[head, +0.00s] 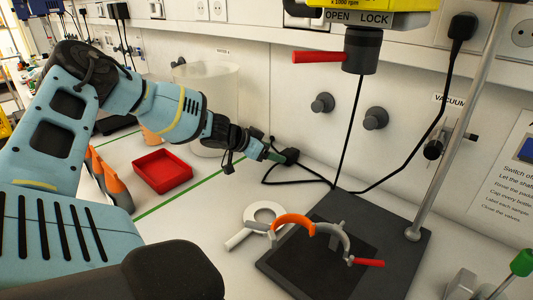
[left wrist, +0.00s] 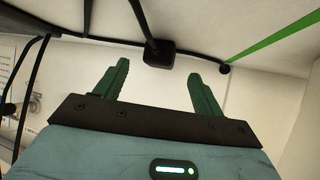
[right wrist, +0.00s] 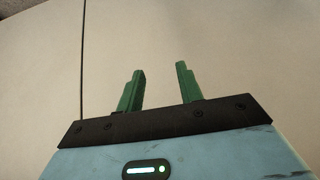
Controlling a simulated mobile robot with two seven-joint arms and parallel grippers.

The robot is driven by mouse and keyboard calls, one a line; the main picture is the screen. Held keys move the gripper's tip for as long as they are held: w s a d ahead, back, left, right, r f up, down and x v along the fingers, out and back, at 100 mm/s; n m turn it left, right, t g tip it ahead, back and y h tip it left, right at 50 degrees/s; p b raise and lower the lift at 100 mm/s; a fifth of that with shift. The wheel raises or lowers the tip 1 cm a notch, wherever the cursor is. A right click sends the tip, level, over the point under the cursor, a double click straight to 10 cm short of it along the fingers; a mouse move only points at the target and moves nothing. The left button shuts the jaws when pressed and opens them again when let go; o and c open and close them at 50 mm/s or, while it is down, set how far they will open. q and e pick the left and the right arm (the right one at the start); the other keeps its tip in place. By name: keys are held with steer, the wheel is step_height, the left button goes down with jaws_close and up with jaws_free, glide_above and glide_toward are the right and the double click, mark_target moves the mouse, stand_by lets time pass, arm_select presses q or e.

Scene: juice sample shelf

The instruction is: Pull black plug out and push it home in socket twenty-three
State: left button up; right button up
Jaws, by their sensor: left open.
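A black plug (head: 462,27) sits in a wall socket at the upper right of the head view, with its black cable hanging down. Another empty-looking socket (head: 523,33) is to its right. No socket number is readable. My left gripper (head: 273,156) is low by the wall, far from that plug. It is open beside a small black block with cables (head: 290,156). In the left wrist view, this block (left wrist: 159,52) shows just beyond the gap between the open fingers (left wrist: 158,71), not gripped. My right gripper (right wrist: 158,76) is open and empty before a plain pale surface.
A stand with a dark base (head: 420,255) and grey pole fills the right bench. A red-handled black fitting (head: 360,50) hangs above. An orange-and-grey clamp ring (head: 293,222) lies in front. A red tray (head: 162,171) and clear container (head: 212,90) stand left. Cables cross the bench.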

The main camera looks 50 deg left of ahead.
mark_target(283, 154)
arm_select(q)
steer(key=b+x, duration=0.1)
steer(key=x, duration=0.1)
steer(key=b+x, duration=0.2)
steer(key=shift+w+f, duration=0.1)
steer(key=shift+f, duration=0.35)
steer(key=shift+w+d+f+b, duration=0.1)
steer(key=shift+w+f+b, duration=0.15)
steer(key=shift+w+b, duration=0.35)
steer(key=shift+w, duration=0.15)
